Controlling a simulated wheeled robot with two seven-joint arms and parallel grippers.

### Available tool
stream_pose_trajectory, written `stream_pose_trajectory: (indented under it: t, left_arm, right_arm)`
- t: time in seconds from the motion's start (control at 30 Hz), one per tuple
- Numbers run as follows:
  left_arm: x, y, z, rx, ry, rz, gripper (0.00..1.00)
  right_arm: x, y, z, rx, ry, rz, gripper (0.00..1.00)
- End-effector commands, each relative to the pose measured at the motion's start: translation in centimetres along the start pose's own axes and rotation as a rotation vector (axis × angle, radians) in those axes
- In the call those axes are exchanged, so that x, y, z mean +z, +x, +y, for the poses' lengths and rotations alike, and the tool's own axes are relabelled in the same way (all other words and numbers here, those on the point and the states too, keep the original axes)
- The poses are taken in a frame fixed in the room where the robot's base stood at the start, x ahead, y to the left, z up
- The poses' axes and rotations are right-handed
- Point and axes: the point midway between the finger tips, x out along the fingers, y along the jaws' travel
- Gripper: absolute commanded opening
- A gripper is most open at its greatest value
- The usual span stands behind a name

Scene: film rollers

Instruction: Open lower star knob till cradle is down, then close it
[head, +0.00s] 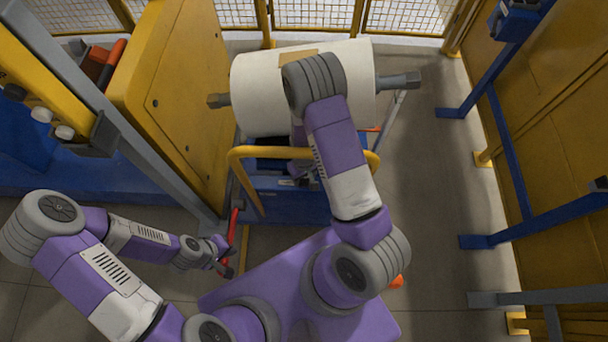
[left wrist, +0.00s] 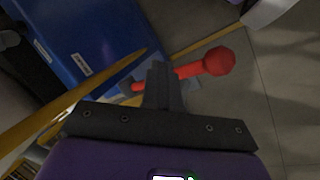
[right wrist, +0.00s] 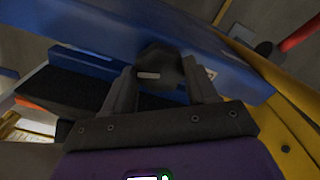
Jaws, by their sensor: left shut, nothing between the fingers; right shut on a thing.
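A dark knob (right wrist: 158,58) shows in the right wrist view against a blue beam of the cart. My right gripper (right wrist: 159,76) is shut on the knob, one finger on each side; the fingers hide part of it. In the head view my right arm hides this gripper and the knob. My left gripper (left wrist: 166,78) is shut and empty, close to a red ball-ended lever (left wrist: 219,61) on the cart; I cannot tell whether they touch. It also shows low in the head view (head: 227,268). The cradle under the white film roll (head: 350,95) is mostly hidden.
The blue cart (head: 285,207) has a yellow handrail (head: 237,158) between me and the roll. A yellow machine panel (head: 175,90) stands on the left. Blue and yellow frames (head: 515,150) stand on the right. Floor (head: 430,190) is clear between cart and frames.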

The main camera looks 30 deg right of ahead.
Motion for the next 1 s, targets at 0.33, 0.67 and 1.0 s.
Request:
stream_pose_trajectory:
  t: [0.33,0.67,1.0]
  left_arm:
    - [0.02,-0.32,0.12,0.000,0.000,0.000,0.00]
    - [0.02,-0.40,0.15,0.000,0.000,0.000,0.00]
    - [0.02,-0.41,0.15,0.000,0.000,0.000,0.00]
  right_arm:
    - [-0.02,-0.04,0.03,0.000,0.227,0.000,0.27]
    - [-0.03,-0.02,0.03,0.000,0.313,0.001,0.27]
    - [-0.03,-0.02,0.03,0.000,0.324,0.001,0.27]
